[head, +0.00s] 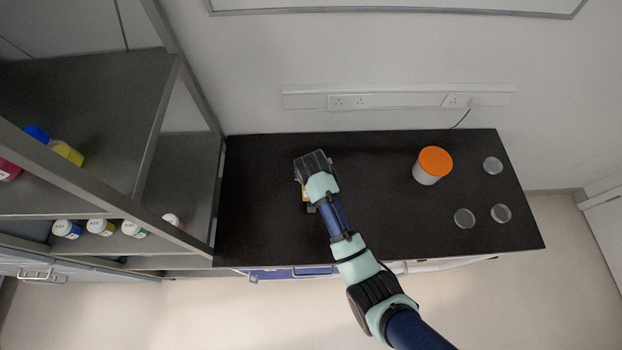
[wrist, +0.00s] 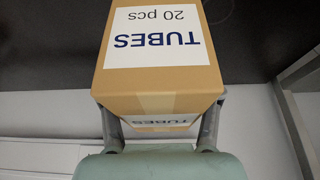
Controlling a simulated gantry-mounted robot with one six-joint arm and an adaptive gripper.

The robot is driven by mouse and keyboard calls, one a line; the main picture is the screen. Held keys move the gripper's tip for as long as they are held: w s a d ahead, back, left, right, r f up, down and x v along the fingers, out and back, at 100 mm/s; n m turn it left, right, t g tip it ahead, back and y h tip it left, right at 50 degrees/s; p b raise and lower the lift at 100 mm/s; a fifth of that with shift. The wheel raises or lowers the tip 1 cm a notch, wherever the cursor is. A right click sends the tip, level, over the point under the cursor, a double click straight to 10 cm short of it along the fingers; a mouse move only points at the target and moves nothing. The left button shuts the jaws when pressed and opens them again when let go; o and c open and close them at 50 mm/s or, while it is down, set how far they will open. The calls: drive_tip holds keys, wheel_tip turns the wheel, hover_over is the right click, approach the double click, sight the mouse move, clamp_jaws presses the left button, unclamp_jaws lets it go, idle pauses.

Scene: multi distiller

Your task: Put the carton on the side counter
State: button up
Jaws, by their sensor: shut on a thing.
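The carton (wrist: 160,75) is a brown cardboard box with white labels reading "TUBES" and "20 pcs", upside down in the wrist view. My gripper (wrist: 158,118) is shut on it, one finger on each side. In the head view my gripper (head: 308,181) is over the left part of the black-topped counter (head: 375,190). My wrist hides nearly all of the carton there; only a small orange-brown patch shows. I cannot tell whether the carton touches the counter top.
A white jar with an orange lid (head: 433,165) stands on the counter's right half, with several clear round dishes (head: 464,218) near the right end. A shelf unit (head: 100,130) with bottles borders the left. The counter between gripper and jar is clear.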

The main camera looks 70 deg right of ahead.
drive_tip(key=shift+f+b, duration=0.4)
drive_tip(key=shift+f, duration=2.8)
drive_tip(key=o, duration=1.5)
drive_tip(key=shift+f, duration=0.1)
drive_tip(key=p+v, duration=0.2)
drive_tip(key=v, duration=1)
